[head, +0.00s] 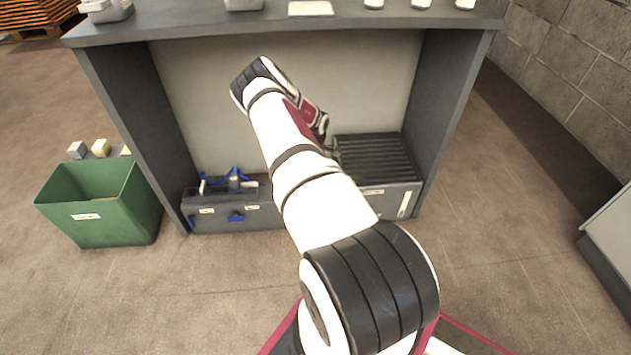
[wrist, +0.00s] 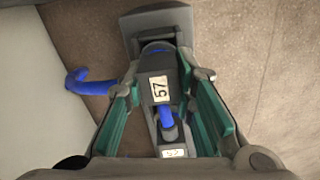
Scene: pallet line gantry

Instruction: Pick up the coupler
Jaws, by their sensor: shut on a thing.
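In the wrist view my gripper (wrist: 158,88) is shut on a dark grey part, which I take as the coupler (wrist: 151,121).
The grey bench (head: 280,28) frames the space with side panels and a pale back panel. Below are a grey unit with blue hoses (head: 208,211) and a black ribbed unit (head: 375,160). A green bin (head: 100,222) stands left; open floor lies in front.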

